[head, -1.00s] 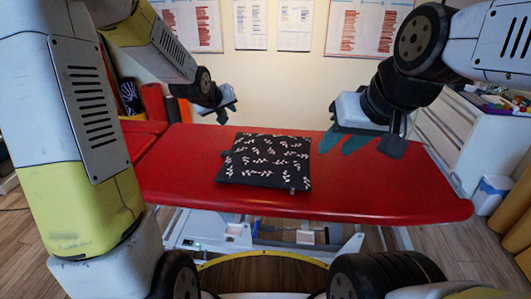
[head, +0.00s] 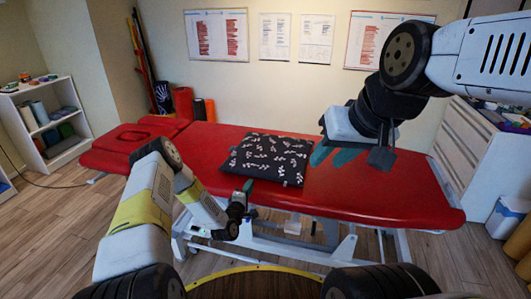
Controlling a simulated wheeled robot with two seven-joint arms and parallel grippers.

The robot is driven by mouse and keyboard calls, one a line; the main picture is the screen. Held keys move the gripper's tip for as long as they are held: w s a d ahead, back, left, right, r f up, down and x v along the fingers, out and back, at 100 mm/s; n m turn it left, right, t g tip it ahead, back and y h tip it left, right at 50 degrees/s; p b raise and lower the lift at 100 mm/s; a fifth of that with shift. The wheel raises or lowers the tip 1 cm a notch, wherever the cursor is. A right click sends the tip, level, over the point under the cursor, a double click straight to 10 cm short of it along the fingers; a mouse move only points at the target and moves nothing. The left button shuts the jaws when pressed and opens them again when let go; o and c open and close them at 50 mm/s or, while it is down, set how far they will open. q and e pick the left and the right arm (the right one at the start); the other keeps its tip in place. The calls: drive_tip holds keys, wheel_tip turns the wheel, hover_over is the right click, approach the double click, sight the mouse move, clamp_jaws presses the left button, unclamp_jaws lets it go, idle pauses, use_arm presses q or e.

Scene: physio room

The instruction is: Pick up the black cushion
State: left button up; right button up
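The black cushion (head: 267,157), flat and square with a white leaf pattern, lies on the red treatment table (head: 400,193) in the head view. My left gripper (head: 247,186) is low at the table's front edge, close to the cushion's front edge. It is seen small and from behind, so I cannot tell whether its fingers are apart or whether it touches the cushion. My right gripper (head: 347,154) is above the table, to the right of the cushion and apart from it. Its teal-padded fingers look spread, with nothing between them.
A white shelf (head: 47,122) with rolled items stands at the far left. A white cabinet (head: 480,150) and a white bin (head: 507,218) stand at the right. Red and black rolls (head: 183,103) lean behind the table. The red surface right of the cushion is bare.

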sight(254, 184)
use_arm(q)
drive_tip(key=shift+n, duration=0.3)
drive_tip(key=x, duration=0.4)
drive_tip(key=f+x, duration=0.1)
drive_tip(key=x, duration=0.2)
clamp_jaws()
drive_tip(key=shift+a+r, duration=0.1)
drive_tip(key=shift+r, duration=0.05)
idle(1.1)
